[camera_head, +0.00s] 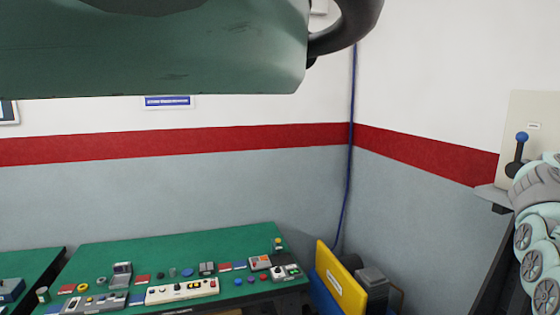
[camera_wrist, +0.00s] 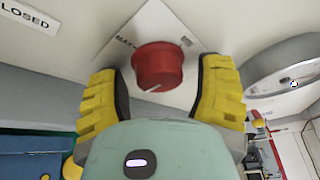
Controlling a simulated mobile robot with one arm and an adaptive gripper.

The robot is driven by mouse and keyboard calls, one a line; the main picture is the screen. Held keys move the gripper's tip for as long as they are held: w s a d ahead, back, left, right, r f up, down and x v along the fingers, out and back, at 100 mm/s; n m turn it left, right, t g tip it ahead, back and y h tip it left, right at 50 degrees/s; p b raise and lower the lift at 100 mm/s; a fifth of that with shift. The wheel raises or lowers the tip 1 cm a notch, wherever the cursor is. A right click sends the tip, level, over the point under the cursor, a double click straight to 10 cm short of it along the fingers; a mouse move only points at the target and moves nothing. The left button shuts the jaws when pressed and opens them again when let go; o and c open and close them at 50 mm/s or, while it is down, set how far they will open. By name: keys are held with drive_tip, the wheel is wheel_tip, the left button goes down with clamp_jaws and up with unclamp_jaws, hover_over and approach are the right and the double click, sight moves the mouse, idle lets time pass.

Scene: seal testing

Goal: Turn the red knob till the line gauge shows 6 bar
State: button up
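The red knob (camera_wrist: 158,66) shows in the wrist view, on a pale square plate (camera_wrist: 190,42) with the letters "MAX" printed at its edge. A short white mark shows on the knob's lower rim. My gripper (camera_wrist: 160,88) has its two yellow, dark-lined fingers spread, one on each side of the knob. Gaps show between the fingers and the knob, so it is not held. A round metal-rimmed dial (camera_wrist: 290,72) is partly in view at the right; whether it is the line gauge I cannot tell, and its reading is not legible.
A sign ending in "LOSED" (camera_wrist: 28,16) is on the panel at the upper left of the wrist view. In the head view, a green bench (camera_head: 190,248) carries several small parts. A blue-knobbed lever (camera_head: 520,145) is on the right wall, and a yellow panel (camera_head: 340,283) stands by the bench.

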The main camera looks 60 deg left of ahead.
drive_tip(key=shift+o, duration=0.3)
drive_tip(key=shift+a, duration=0.1)
drive_tip(key=shift+s+a, duration=0.2)
drive_tip(key=v, duration=1.1)
drive_tip(key=shift+s+a, duration=0.15)
drive_tip(key=shift+s, duration=0.1)
